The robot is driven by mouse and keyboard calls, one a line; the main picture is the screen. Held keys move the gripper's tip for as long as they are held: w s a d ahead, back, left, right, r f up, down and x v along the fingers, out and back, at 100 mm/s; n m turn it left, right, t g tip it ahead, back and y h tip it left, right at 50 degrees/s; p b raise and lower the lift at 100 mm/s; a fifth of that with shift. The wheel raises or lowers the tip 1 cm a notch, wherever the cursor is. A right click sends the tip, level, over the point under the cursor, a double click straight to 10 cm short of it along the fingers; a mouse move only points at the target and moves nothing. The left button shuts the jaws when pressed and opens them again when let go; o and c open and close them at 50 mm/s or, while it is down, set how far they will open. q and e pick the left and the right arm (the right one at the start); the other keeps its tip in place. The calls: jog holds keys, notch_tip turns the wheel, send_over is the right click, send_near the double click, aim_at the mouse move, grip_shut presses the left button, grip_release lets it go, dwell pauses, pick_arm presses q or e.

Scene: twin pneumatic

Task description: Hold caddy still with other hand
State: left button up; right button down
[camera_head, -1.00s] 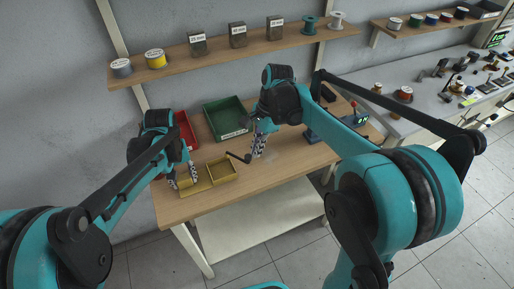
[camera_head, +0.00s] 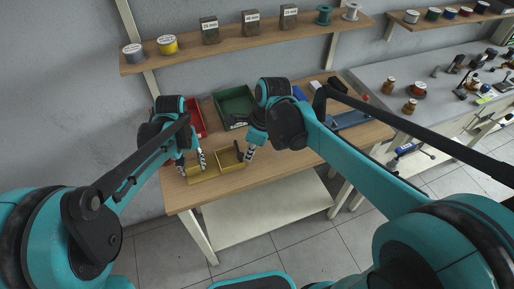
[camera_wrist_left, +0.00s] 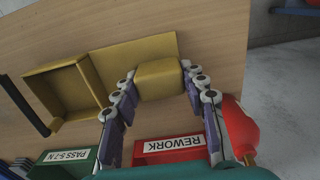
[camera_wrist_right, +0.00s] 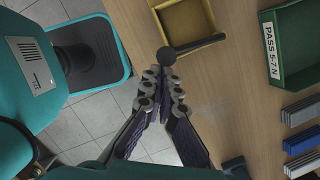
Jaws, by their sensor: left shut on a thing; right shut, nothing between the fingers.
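The yellow caddy (camera_head: 230,172) lies on the wooden bench; its open compartment shows in the left wrist view (camera_wrist_left: 66,90) and the right wrist view (camera_wrist_right: 190,20). My left gripper (camera_head: 192,168) is at the caddy's left part. In the left wrist view it is shut on a raised yellow block (camera_wrist_left: 160,80) of the caddy. My right gripper (camera_head: 248,156) is shut and empty beside the caddy's right end.
A red bin (camera_wrist_left: 168,150) labelled REWORK and a green bin (camera_wrist_right: 297,45) labelled PASS stand behind the caddy. A blue fixture (camera_head: 350,121) is on the bench at right. A shelf (camera_head: 250,37) with spools and boxes hangs above.

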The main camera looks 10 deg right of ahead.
aim_at(238, 156)
jog(key=a, duration=0.4)
jog(key=shift+s, duration=0.15)
jog(key=shift+w+d, duration=0.35)
jog(key=shift+w, duration=0.35)
